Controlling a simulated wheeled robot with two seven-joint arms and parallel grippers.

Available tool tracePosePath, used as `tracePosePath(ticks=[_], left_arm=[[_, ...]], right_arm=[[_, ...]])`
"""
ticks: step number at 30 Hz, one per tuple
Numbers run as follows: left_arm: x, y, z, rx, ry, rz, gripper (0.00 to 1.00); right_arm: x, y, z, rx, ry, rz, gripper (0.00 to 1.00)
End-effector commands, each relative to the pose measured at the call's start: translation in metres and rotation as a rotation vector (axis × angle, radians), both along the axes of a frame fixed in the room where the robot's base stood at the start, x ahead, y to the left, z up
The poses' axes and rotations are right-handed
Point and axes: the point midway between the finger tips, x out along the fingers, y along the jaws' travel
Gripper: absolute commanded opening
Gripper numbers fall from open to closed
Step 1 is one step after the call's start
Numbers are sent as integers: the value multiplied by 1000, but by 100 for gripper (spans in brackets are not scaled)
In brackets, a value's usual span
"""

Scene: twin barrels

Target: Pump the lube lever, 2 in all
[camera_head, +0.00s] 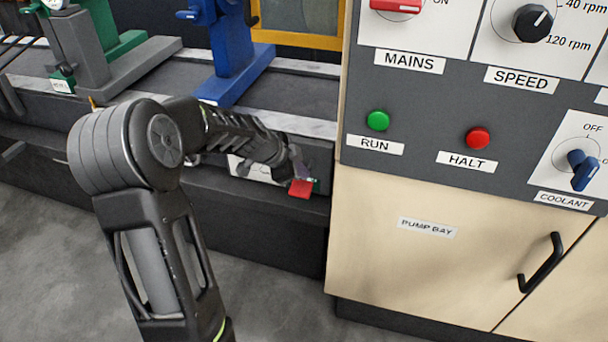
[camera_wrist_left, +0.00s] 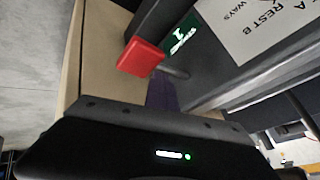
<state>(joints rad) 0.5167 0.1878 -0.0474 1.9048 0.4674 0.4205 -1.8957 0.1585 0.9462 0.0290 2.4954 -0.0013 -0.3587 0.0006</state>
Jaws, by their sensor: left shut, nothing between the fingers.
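The lube lever is most likely the piece with the red end (camera_head: 301,188) at the front of the machine bed, left of the cabinet. In the left wrist view its red block (camera_wrist_left: 143,57) sits close beyond my fingers, with a dark rod beside it. My left gripper (camera_head: 300,168) is shut and empty, just above and behind the red end in the head view. Its narrow purple fingertips (camera_wrist_left: 163,92) show in the wrist view; whether they touch the lever I cannot tell. My right gripper is not in view.
A white label (camera_wrist_left: 262,25) lies beyond. The control cabinet (camera_head: 400,250) stands close on the right. A blue stand (camera_head: 235,65) rises from the bed. Open floor (camera_head: 50,250) lies left.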

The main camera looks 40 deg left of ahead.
Motion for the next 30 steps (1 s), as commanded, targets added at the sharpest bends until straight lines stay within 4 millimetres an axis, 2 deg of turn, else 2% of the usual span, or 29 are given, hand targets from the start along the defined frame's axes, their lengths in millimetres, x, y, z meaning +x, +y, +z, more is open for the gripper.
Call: tracePosePath(ticks=[30], left_arm=[[-2,0,-9,-1,2,0,0]], right_arm=[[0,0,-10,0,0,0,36]])
